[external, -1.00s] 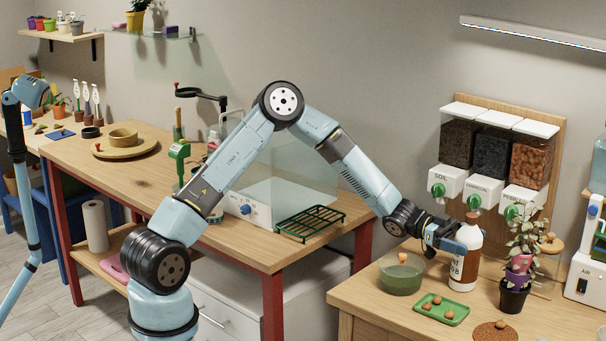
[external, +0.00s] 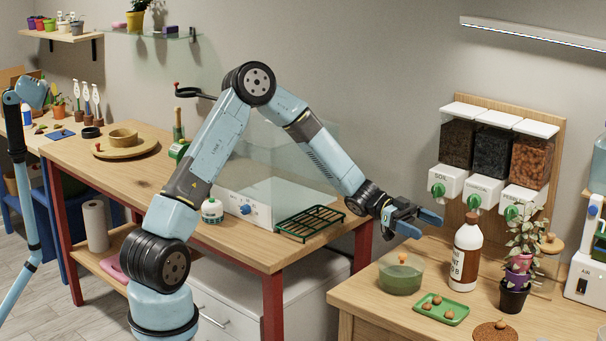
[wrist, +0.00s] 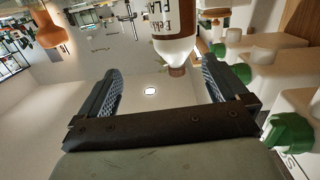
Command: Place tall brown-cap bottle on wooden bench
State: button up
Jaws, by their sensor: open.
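The tall brown-cap bottle (external: 465,258), white above and below a brown label band, stands upright on the wooden bench (external: 352,302) at the right. My gripper (external: 426,224) is open and empty, up and to the left of the bottle, apart from it. In the wrist view the bottle (wrist: 175,22) shows upside down at the top, beyond the open fingers (wrist: 163,76), with its brown cap pointing down in the picture. Nothing is between the fingers.
Dispensers (external: 490,180) hang behind. A green rack (external: 309,222) sits on the left table.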

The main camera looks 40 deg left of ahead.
jog(key=s+a+r+n+t+y, duration=0.2)
jog(key=s+a+r+n+y, duration=0.3)
jog(key=s+a, duration=0.6)
jog(key=s+a+r+n+t+y, duration=0.2)
jog(key=s+a+r+n+y, duration=0.4)
jog(key=s+a, duration=0.5)
jog(key=s+a+r+n+t+y, duration=0.2)
jog(key=s+a+r+n+y, duration=0.3)
jog(key=s+a, duration=0.7)
jog(key=a+n+y, duration=0.1)
jog(key=a+n, duration=0.1)
jog(key=a, duration=0.2)
jog(key=shift+a+r+t, duration=0.25)
jog(key=shift+r+t, duration=0.05)
jog(key=shift+r, duration=0.1)
